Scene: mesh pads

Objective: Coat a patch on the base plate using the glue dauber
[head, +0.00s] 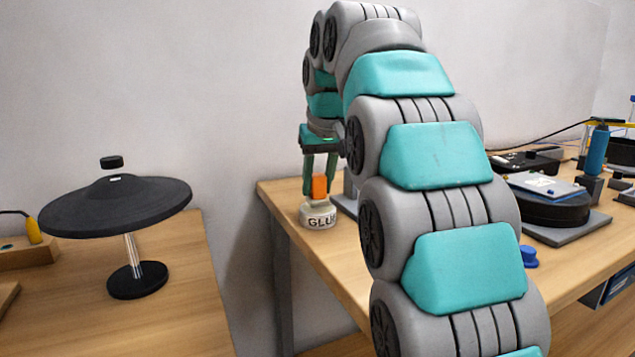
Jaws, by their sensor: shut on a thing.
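My gripper (320,186) points down at the left end of the right-hand table, its green fingers shut on the orange handle of the glue dauber (320,188). Directly below is a small white pot marked GLUE (318,216), standing near the table's left edge. The dauber's lower end is hidden, and I cannot tell whether it is in the pot or just above it. A pale flat plate (543,185), possibly the base plate, lies on a round black stand at the right. I cannot make out any patch or glue on it.
My arm hides the middle of the right-hand table (345,265). A blue knob-like piece (529,257) lies near its front, and a blue upright tool (596,152) stands at back right. A black disc stand (118,207) occupies the left table, across a gap.

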